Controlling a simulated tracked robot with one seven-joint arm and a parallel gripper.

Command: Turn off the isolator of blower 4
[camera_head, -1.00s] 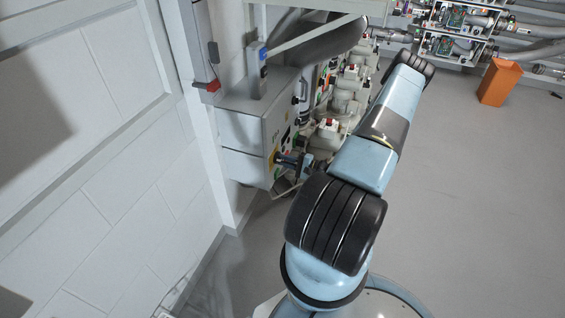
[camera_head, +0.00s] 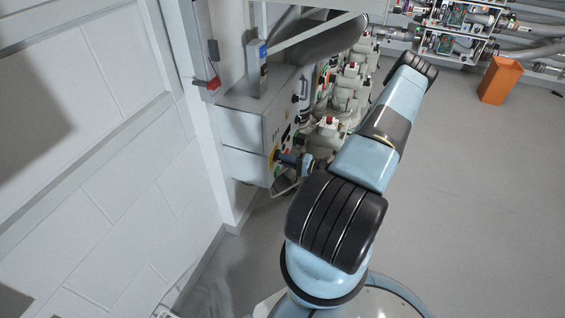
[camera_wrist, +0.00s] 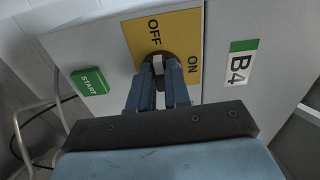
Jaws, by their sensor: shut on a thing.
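The isolator of blower 4 is a dark round rotary switch (camera_wrist: 149,67) on a yellow plate (camera_wrist: 137,39) marked OFF and ON in the wrist view. A green and white B4 label (camera_wrist: 240,64) is on the panel to its right. My gripper (camera_wrist: 160,75) is shut on the light-coloured handle of the switch, its two blue fingers on either side. The fingers partly hide the switch. In the head view, my gripper (camera_head: 284,160) meets the front of the grey cabinet (camera_head: 245,128) at the yellow plate.
A green START button (camera_wrist: 90,81) is left of the plate. Cables (camera_wrist: 27,120) hang at the wrist view's left edge. In the head view, white machinery with red-topped parts (camera_head: 328,123) stands behind the cabinet.

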